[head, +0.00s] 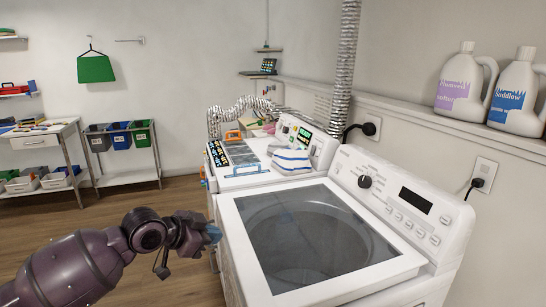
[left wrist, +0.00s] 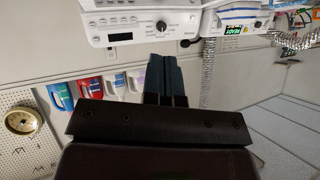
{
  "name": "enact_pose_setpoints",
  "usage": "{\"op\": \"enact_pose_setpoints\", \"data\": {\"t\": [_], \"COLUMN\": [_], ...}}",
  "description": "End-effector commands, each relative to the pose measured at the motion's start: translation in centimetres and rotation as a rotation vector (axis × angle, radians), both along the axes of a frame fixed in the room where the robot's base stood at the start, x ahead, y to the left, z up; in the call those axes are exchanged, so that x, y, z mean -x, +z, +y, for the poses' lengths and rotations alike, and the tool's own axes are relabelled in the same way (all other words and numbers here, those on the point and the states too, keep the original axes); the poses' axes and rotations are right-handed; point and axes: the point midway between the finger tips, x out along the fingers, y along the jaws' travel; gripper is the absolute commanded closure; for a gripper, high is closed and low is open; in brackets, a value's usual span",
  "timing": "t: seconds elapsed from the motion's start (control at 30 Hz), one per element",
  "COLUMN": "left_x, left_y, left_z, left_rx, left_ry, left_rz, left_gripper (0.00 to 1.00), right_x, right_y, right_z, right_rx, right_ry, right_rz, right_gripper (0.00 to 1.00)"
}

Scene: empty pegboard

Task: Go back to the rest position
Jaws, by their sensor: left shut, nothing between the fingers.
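My left gripper (head: 212,233) is at the end of my dark purple arm, just left of the front corner of the white washing machine (head: 449,226). Its blue-grey fingers are shut with nothing between them. In the left wrist view the shut fingers (left wrist: 166,82) point toward the washer's control panel, which lies across the top of the picture. My right gripper does not show in either view.
The washer's glass lid (head: 310,235) is closed. Behind it stands a second white machine (head: 235,180) with a striped cloth (head: 292,162) on top. Two white jugs (head: 464,82) stand on the wall ledge. Open wooden floor (head: 110,225) lies to the left.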

Motion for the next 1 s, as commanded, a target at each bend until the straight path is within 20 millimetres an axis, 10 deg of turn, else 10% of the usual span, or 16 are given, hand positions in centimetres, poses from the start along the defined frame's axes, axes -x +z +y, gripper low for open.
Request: {"op": "enact_pose_setpoints", "data": {"t": [0.47,1.0], "left_x": [3.8,17.8], "left_y": [-5.8,-19.8], "left_z": [2.2,10.5], "left_rx": [0.233,0.197], "left_ry": [0.318,0.727], "left_rz": [-0.276,-0.186], "left_gripper": [1.0,1.0], "right_x": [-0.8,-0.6], "right_y": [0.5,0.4], "right_z": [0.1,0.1], "right_rx": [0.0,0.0], "right_ry": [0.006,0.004], "right_rz": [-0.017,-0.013], "right_gripper": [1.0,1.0]}}
